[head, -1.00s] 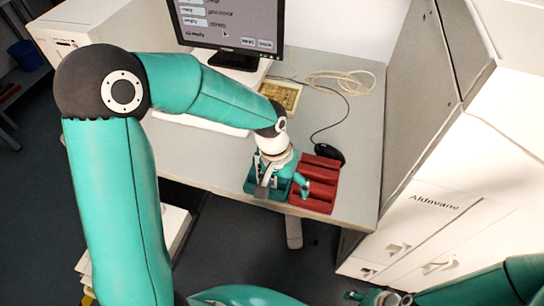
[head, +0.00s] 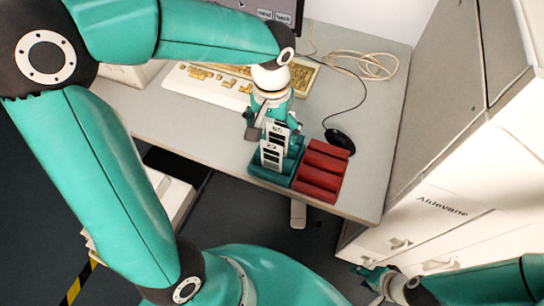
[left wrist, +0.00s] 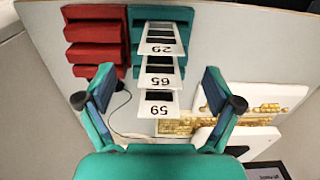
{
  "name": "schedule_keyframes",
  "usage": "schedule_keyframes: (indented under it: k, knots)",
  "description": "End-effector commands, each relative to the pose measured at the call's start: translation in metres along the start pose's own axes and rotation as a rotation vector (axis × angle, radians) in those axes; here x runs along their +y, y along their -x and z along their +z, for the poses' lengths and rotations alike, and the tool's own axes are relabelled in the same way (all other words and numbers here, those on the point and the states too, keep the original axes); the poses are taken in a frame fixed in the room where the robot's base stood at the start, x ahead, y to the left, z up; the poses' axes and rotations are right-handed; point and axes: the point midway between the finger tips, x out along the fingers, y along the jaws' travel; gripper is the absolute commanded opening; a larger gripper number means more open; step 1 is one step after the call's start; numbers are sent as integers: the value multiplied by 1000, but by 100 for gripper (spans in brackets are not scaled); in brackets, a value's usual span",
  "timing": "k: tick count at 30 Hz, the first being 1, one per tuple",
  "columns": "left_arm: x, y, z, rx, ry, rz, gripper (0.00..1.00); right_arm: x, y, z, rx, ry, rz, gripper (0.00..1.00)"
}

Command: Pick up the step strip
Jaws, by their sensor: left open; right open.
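White step strips with dark patches stand in the teal rack (head: 268,178) on the desk. In the left wrist view they read 29 (left wrist: 160,48), 65 (left wrist: 158,82) and 59 (left wrist: 159,111), one behind another, in the teal rack (left wrist: 140,15). Which one is meant, I cannot tell. The strips (head: 271,155) also show in the head view. My left gripper (head: 268,122) is open by the strips, on the keyboard side; its fingers (left wrist: 158,88) are spread to either side of them with nothing held. My right gripper (head: 368,274) is open, low and away from the desk.
A red rack (head: 320,172) stands right beside the teal one. A black mouse (head: 340,140), a cable (head: 365,64), a white keyboard (head: 205,84) and a monitor (head: 270,10) are farther back. A grey partition (head: 440,80) and white drawers (head: 430,220) bound the right side.

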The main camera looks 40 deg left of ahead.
Motion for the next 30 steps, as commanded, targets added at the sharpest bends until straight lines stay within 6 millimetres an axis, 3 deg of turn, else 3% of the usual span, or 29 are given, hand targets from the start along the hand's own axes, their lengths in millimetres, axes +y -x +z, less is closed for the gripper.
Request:
schedule_keyframes:
  k: [10,18,27,30]
  knots:
    - [-1,-27,0,-4,0,0,92,-1,2,0,0,0,0,41]
    - [-2,-64,-1,-4,1,0,92,-2,5,0,0,0,0,41]
    - [-2,-68,-2,0,1,1,92,-2,5,0,0,0,0,41]
    - [-2,-68,-2,0,1,1,75,-2,5,0,0,0,0,41]
